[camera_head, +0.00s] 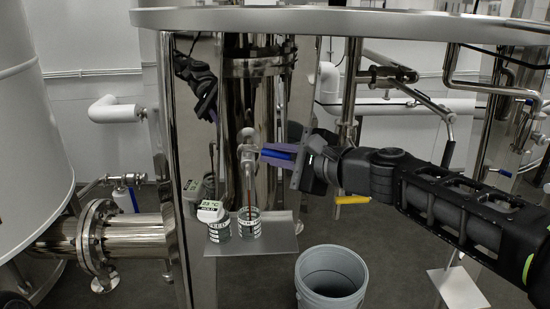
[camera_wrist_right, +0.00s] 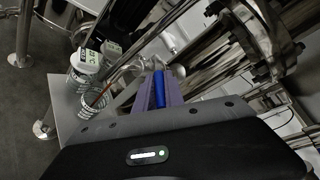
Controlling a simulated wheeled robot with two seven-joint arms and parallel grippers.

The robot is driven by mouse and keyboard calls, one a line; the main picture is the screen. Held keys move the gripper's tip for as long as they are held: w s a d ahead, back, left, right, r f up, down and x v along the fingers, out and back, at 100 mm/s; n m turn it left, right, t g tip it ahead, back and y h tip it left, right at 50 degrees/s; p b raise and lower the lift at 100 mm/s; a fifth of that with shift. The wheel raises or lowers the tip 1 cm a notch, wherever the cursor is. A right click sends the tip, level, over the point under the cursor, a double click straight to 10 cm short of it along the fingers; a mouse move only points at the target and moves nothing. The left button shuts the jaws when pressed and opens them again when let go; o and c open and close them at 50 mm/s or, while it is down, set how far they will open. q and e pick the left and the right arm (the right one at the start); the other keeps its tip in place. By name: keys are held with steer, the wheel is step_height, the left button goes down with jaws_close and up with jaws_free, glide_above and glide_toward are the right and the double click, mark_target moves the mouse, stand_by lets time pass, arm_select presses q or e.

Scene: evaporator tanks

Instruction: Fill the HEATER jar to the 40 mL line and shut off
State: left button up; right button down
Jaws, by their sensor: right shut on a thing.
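My right gripper (camera_head: 283,153) is shut on the blue handle (camera_head: 277,154) of a steel tap (camera_head: 247,153) on the tank's front. The blue handle also shows between the fingers in the right wrist view (camera_wrist_right: 159,88). A thin red-brown stream (camera_head: 249,190) runs from the spout into an open clear jar (camera_head: 250,223) with line markings, standing on a steel shelf (camera_head: 270,241). The liquid level against the lines is too small to read. My left gripper is not in view.
A grey bucket (camera_head: 331,277) stands on the floor below the shelf to the right. A yellow handle (camera_head: 352,200) is under my right arm. The polished tank leg and wall reflect the arm and jars. A flanged pipe (camera_head: 100,240) is at left.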

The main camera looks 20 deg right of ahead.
steer(key=shift+s, duration=0.1)
stand_by(0.3)
steer(key=c, duration=1.4)
jaws_free()
steer(key=shift+c, duration=0.2)
steer(key=p+v, duration=0.1)
steer(key=v, duration=0.6)
steer(key=shift+s, duration=0.35)
steer(key=shift+d, duration=0.1)
